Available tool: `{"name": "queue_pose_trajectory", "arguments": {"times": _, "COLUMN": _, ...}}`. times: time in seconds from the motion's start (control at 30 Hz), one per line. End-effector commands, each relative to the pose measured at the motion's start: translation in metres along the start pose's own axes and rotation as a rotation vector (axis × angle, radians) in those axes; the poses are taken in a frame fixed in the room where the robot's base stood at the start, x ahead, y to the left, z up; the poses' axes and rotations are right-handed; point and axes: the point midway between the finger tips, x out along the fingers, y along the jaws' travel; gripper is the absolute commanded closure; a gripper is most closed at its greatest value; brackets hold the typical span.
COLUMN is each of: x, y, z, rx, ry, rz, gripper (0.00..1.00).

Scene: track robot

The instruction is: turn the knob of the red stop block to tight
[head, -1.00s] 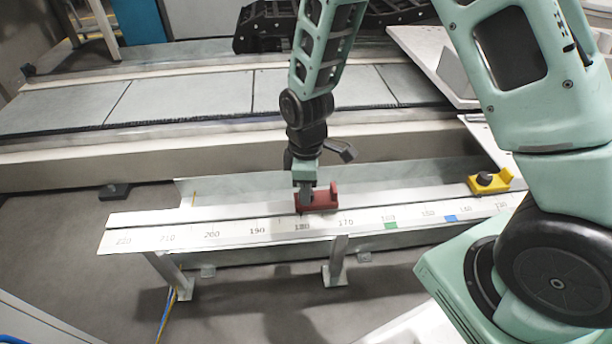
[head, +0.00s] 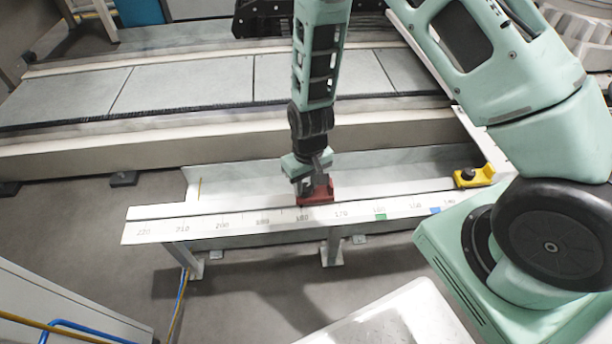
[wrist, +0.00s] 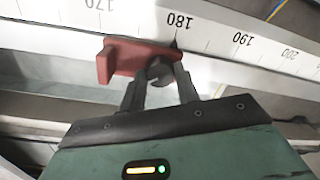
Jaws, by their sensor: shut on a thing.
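The red stop block (head: 319,194) sits on the white rail with the printed scale, near the 180 mark. It also shows in the wrist view (wrist: 122,61), just left of the 180 mark. My gripper (head: 309,186) is right over the block, pointing down. In the wrist view my gripper (wrist: 160,80) has its two dark fingers shut on the block's dark knob (wrist: 159,70), one finger on each side. The fingers hide much of the knob, and I cannot tell how tight it is.
A yellow stop block (head: 474,177) with a dark knob sits further right on the rail (head: 165,212). Green and blue marks (head: 380,217) lie on the scale between the blocks. A large conveyor-like bench (head: 180,85) runs behind. The rail left of the red block is clear.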

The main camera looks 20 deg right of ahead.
Motion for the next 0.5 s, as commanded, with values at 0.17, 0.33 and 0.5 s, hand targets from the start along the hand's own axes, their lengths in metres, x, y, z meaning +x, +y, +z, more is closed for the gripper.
{"name": "queue_pose_trajectory", "arguments": {"times": 0.17, "x": -0.0039, "y": 0.0004, "z": 0.0007, "rx": 0.169, "ry": 0.007, "rz": 0.0, "gripper": 0.91}}
{"name": "queue_pose_trajectory", "arguments": {"times": 0.33, "x": -0.0034, "y": 0.0002, "z": 0.0005, "rx": 0.32, "ry": 0.015, "rz": 0.0, "gripper": 0.91}}
{"name": "queue_pose_trajectory", "arguments": {"times": 0.5, "x": -0.0027, "y": 0.0001, "z": 0.0007, "rx": 0.449, "ry": 0.021, "rz": 0.0, "gripper": 0.91}}
